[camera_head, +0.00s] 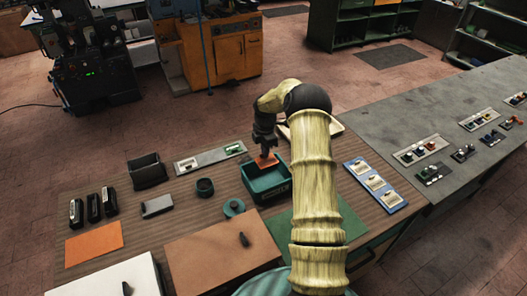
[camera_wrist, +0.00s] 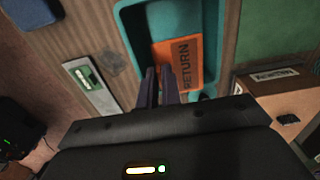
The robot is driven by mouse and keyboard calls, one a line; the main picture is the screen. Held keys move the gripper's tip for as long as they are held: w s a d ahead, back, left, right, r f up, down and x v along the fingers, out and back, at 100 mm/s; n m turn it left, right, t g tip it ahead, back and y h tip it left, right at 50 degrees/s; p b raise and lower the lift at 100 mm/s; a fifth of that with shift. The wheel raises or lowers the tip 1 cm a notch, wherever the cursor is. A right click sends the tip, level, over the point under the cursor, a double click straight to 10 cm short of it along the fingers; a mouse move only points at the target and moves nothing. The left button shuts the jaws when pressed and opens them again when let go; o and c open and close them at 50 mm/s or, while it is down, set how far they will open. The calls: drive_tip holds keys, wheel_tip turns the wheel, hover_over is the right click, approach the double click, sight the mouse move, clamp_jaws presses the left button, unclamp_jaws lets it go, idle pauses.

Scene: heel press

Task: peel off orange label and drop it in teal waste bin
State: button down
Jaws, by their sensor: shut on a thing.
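The orange label (camera_wrist: 182,65), printed RETURN, is between my fingertips over the teal waste bin (camera_wrist: 123,15). My gripper (camera_wrist: 157,76) is shut on the label's edge in the wrist view. In the head view, my gripper (camera_head: 266,152) points down above the bin (camera_head: 266,192), and the label (camera_head: 266,161) hangs at the bin's open top near its back. I cannot tell whether the label touches the bin's inside. The bin stands on the wooden table, partly beside my arm.
A blue tray (camera_head: 375,185) lies to the right. An orange mat (camera_head: 94,243) lies front left.

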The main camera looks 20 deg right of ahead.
sight(267, 159)
drive_tip(key=shift+s, duration=0.1)
drive_tip(key=shift+f+b, duration=2.95)
drive_tip(key=shift+f, duration=2.3)
drive_tip(key=c, duration=1)
unclamp_jaws()
drive_tip(key=shift+c, duration=0.2)
drive_tip(key=shift+r, duration=0.15)
drive_tip(key=shift+r+p, duration=1.9)
drive_tip(key=shift+r, duration=1.5)
